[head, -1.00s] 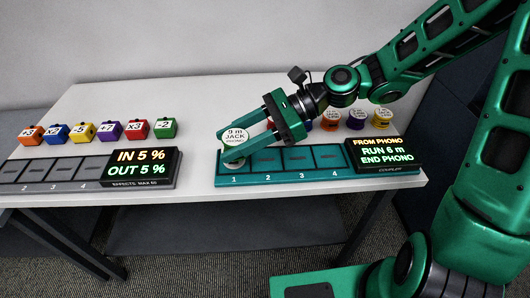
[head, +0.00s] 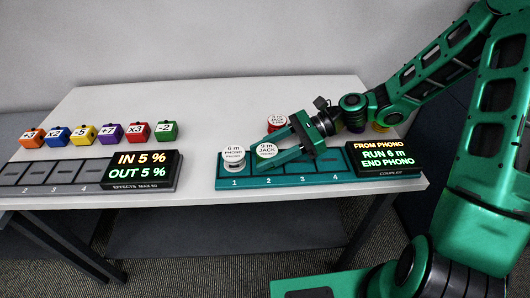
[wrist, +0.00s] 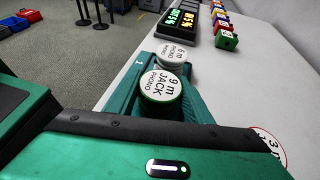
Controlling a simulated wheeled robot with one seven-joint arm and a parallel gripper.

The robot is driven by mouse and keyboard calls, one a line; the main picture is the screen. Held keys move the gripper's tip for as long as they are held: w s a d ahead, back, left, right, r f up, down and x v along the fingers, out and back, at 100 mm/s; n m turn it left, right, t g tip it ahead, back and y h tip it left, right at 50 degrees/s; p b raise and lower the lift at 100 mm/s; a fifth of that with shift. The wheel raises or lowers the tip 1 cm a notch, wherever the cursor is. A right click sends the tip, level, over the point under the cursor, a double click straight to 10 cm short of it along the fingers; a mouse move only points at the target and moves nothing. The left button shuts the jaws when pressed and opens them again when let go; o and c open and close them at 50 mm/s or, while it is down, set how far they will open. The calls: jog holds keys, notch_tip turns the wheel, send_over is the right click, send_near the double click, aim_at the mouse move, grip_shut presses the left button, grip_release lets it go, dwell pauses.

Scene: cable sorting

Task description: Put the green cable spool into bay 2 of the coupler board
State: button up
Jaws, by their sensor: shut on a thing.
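The green cable spool (head: 266,151), with a white top reading "9 m JACK PHONO", is between the fingers of my gripper (head: 270,149), which is shut on it. It is at bay 2 of the teal coupler board (head: 290,181); I cannot tell whether its base touches the bay floor. The spool also shows upright in the wrist view (wrist: 160,97). A white-topped spool (head: 234,156) reading "6 m PHONO PHONO" stands in bay 1, close on the left; it also shows in the wrist view (wrist: 174,56). Bays 3 and 4 look empty.
A red spool (head: 277,122) stands behind the board, and other spools are partly hidden behind my arm. The board's display (head: 385,157) reads "FROM PHONO, RUN 6 m, END PHONO". An effects board (head: 90,188) and several coloured blocks (head: 110,132) occupy the left.

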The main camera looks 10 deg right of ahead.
jog(key=shift+f, duration=0.1)
jog(key=o, duration=1.1)
jog(key=v, duration=1.2)
jog(key=shift+s, duration=0.1)
